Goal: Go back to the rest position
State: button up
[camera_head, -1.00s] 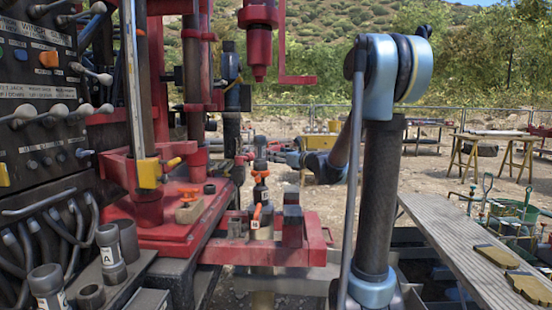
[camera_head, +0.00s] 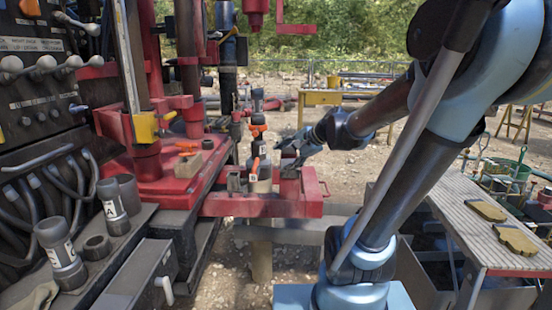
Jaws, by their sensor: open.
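My arm rises from its blue base at the lower right and bends left toward the red drill rig (camera_head: 175,175). My gripper (camera_head: 292,152) is open at the arm's far end, just right of an upright dark tool with orange handles (camera_head: 258,150). That tool stands at the red clamp frame (camera_head: 262,205) on the front of the rig. I cannot tell whether my gripper touches the tool or the frame's right block; the fingers are small and partly blended with them.
A lever panel (camera_head: 45,85) with hoses stands at the left. Dark cylinders (camera_head: 62,250) sit on a ledge below it. A wooden plank table (camera_head: 490,220) with yellowish pads is at the right. A yellow table (camera_head: 340,97) stands behind. Open ground lies beyond the rig.

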jog(key=s+d+f+n+g+h, duration=0.2)
jog(key=s+d+f+n+h, duration=0.2)
jog(key=s+d+f, duration=0.3)
jog(key=s+d+f+n+g+h, duration=0.2)
jog(key=s+d+f+n+h, duration=0.2)
jog(key=s, duration=1)
jog(key=d+f+n, duration=0.3)
jog(key=d, duration=0.1)
jog(key=shift+d+f, duration=0.4)
